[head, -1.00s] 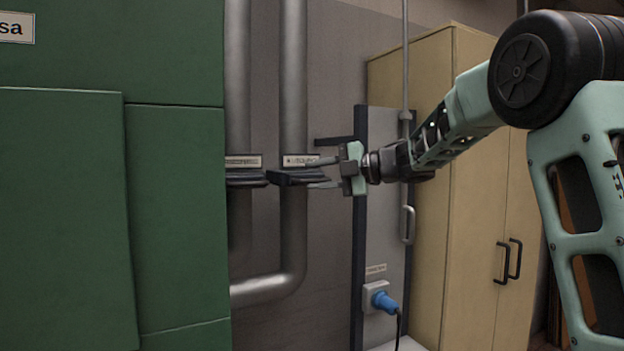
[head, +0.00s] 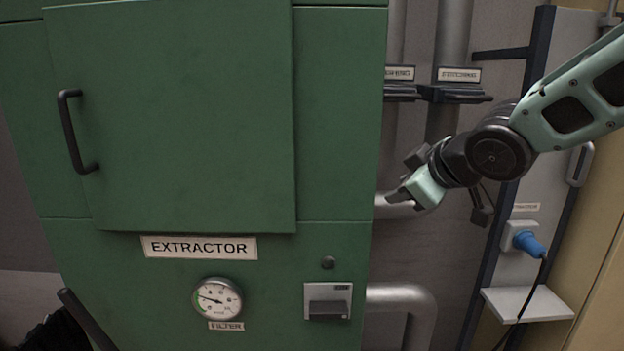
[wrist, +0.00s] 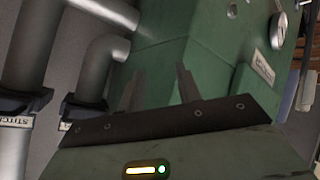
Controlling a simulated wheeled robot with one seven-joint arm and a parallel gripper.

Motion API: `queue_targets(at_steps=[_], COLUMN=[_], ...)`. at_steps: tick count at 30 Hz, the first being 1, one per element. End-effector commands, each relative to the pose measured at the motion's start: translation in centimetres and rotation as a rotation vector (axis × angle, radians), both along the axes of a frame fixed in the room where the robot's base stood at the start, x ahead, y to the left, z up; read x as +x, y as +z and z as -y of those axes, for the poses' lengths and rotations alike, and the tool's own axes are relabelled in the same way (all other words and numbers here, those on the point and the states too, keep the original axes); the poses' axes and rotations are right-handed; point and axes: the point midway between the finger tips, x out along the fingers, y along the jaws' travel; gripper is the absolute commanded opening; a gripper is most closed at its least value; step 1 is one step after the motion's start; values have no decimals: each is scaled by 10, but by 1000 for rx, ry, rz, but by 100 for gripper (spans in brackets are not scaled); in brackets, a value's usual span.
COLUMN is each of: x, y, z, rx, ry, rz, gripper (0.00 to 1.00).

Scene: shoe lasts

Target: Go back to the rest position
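My gripper (head: 398,193) is in front of the pipes, just right of the green extractor cabinet (head: 190,120) in the head view. In the wrist view my gripper (wrist: 160,80) has its two fingers apart with nothing between them. It points toward the green cabinet, which also fills the middle of the wrist view (wrist: 155,62). My arm is bent and comes in from the right edge of the head view.
Two dark slide gates with labels (head: 458,94) sit on the grey pipes (head: 405,298) behind the gripper. A blue plug (head: 527,243) with a cable and a small shelf (head: 528,303) are to the right. The cabinet has a gauge (head: 217,298) and a black handle (head: 75,132).

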Motion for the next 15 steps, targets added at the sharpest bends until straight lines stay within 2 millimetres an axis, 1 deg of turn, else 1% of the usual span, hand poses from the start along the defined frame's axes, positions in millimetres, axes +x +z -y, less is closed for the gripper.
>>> queue_targets(at_steps=[1, 2, 3, 5, 6, 8, 9, 12, 15], x=[-29, -47, -71, -109, -134, -172, -195, -246, -281], y=[-21, -33, -49, -70, -83, -99, -108, -123, -131], z=[-11, -16, -21, -27, -29, -31, -31, -28, -24], rx=[2, 0, -5, -17, -30, -52, -69, -110, -142], ry=[-23, -39, -62, -94, -112, -136, -152, -185, -208], rz=[-102, -164, -248, -370, -450, -561, -630, -772, -868], gripper=[34, 34, 34, 34, 34, 34, 34, 34, 34])
